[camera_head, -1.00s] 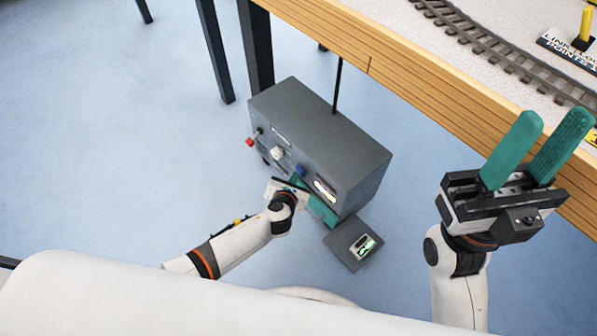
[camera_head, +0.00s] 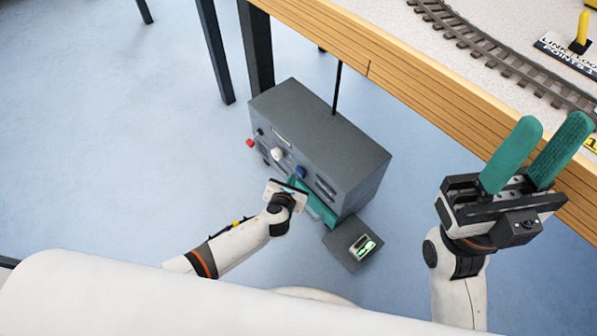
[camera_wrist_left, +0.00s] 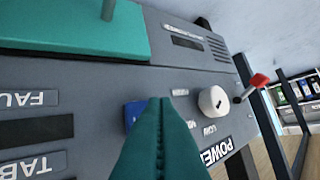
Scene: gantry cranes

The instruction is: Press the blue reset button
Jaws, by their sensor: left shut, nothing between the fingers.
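The blue reset button (camera_head: 300,172) is on the front panel of a dark grey control box (camera_head: 330,135) under the table. In the left wrist view the blue button (camera_wrist_left: 134,114) is partly hidden behind my left fingertips. My left gripper (camera_wrist_left: 162,103) is shut and empty, its teal fingers pointing at the panel beside the button. I cannot tell whether they touch it. In the head view my left gripper (camera_head: 292,181) is just below the button. My right gripper (camera_head: 548,122) is open and empty beside the table edge.
A white knob (camera_wrist_left: 213,101) and a red-tipped lever (camera_wrist_left: 259,81) are right of the button. A small grey unit (camera_head: 345,246) with a green display lies on the floor. The wooden table (camera_head: 400,75) carries a track.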

